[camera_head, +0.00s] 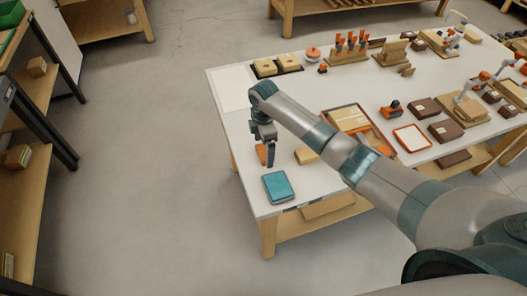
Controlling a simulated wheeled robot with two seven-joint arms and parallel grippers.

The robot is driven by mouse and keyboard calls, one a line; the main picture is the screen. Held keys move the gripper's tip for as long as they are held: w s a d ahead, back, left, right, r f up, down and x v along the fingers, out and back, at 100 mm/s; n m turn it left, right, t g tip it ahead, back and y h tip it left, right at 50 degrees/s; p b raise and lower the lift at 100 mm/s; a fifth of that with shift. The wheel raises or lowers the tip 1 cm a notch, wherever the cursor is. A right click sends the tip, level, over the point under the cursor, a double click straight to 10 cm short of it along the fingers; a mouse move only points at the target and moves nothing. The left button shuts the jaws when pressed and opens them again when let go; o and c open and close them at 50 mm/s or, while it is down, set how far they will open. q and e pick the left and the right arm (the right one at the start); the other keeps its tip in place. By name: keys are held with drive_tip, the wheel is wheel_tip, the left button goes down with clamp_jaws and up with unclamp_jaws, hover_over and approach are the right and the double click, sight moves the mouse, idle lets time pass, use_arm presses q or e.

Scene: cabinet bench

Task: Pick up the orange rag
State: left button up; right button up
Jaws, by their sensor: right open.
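The orange rag (261,153) appears as a small orange patch on the white table near its left edge, partly hidden by my right gripper. My right gripper (267,158) points down right at the rag, with a dark finger along the patch's right side. The gripper is open. At this size I cannot tell whether the fingers touch the rag. My left gripper is not in view.
A teal box-like item (278,187) lies just in front of the gripper, near the table's front corner. A tan block (307,156) lies to the right, beside my arm. A wooden tray (347,118) stands behind the arm. A white sheet (232,90) lies at the back left.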

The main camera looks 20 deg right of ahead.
sight(265, 152)
drive_tip(key=shift+f, duration=0.65)
drive_tip(key=c, duration=1.1)
drive_tip(key=shift+r, duration=0.1)
drive_tip(key=shift+r, duration=0.45)
drive_tip(key=r, duration=0.1)
drive_tip(key=r+b, duration=0.1)
drive_tip(key=r, duration=0.1)
drive_tip(key=shift+s+d+r+b, duration=0.1)
drive_tip(key=shift+s+d+b, duration=0.05)
drive_tip(key=shift+d+b, duration=0.2)
drive_tip(key=s+d+r+b, duration=0.1)
drive_tip(key=s+d+r, duration=0.1)
drive_tip(key=s+d+r+b, duration=0.1)
drive_tip(key=s+d+r, duration=0.1)
drive_tip(key=d, duration=0.1)
drive_tip(key=s+d+r, duration=0.2)
drive_tip(key=s+d, duration=0.1)
drive_tip(key=shift+d+r+b, duration=0.25)
drive_tip(key=shift+r+b, duration=0.15)
